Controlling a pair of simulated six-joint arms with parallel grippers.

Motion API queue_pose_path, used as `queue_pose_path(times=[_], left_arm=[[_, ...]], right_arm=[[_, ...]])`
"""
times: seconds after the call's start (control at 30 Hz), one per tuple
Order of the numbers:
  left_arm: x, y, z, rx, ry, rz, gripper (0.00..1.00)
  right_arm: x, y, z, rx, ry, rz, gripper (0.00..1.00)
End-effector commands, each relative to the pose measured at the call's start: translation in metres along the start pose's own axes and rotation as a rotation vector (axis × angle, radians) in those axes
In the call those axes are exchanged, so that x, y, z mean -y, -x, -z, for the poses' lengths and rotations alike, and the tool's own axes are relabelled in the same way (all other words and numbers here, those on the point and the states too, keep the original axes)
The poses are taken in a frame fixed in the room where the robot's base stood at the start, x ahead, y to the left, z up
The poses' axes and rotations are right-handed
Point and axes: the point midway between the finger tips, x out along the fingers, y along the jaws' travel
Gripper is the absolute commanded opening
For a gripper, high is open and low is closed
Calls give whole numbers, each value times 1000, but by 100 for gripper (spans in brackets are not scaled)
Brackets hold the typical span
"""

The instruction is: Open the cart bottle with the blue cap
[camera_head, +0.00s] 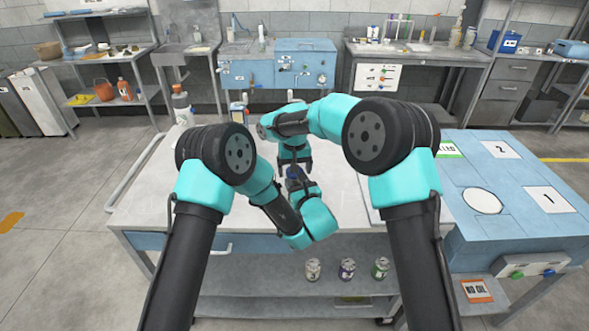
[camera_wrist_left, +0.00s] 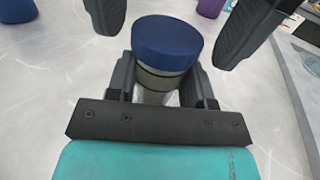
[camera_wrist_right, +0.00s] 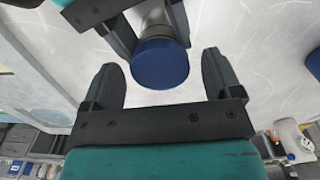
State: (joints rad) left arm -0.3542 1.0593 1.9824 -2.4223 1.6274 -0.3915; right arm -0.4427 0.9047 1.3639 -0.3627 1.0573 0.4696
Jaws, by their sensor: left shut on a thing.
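The bottle with the blue cap (camera_wrist_left: 166,42) is between the fingers of my left gripper (camera_wrist_left: 158,88), which is shut on its pale body (camera_wrist_left: 155,82) just below the cap. In the head view the dark blue cap (camera_head: 293,172) is small and partly hidden between the two grippers, over the white cart top (camera_head: 150,205). My right gripper (camera_wrist_right: 160,68) is open and empty. Its fingers point at the cap, which also shows in the right wrist view (camera_wrist_right: 160,64), with one finger on either side and visible gaps. The cap sits on the bottle.
A white bottle (camera_head: 181,106) and another bottle (camera_head: 238,112) stand at the cart's back left. Several cans (camera_head: 347,268) stand on the lower shelf. A blue cabinet (camera_head: 510,200) adjoins the cart on the right. The left of the cart top is clear.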

Motion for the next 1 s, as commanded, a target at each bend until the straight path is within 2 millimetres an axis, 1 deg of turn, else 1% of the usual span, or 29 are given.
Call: queue_pose_path(times=[0.03,0.07,0.1,0.37,0.73,0.83,1.0], left_arm=[[0,0,0,0,0,0,0],[0,0,0,0,0,0,0],[0,0,0,0,0,0,0],[0,0,0,0,0,0,0],[0,0,0,0,0,0,0],[0,0,0,0,0,0,0],[0,0,0,0,0,0,0]], right_arm=[[0,0,0,0,0,0,89],[0,0,0,0,0,0,92],[0,0,0,0,0,0,93],[0,3,0,-1,-1,0,93],[0,40,0,-2,-1,0,93],[0,45,0,0,-1,0,93],[0,45,0,0,-1,0,93]])
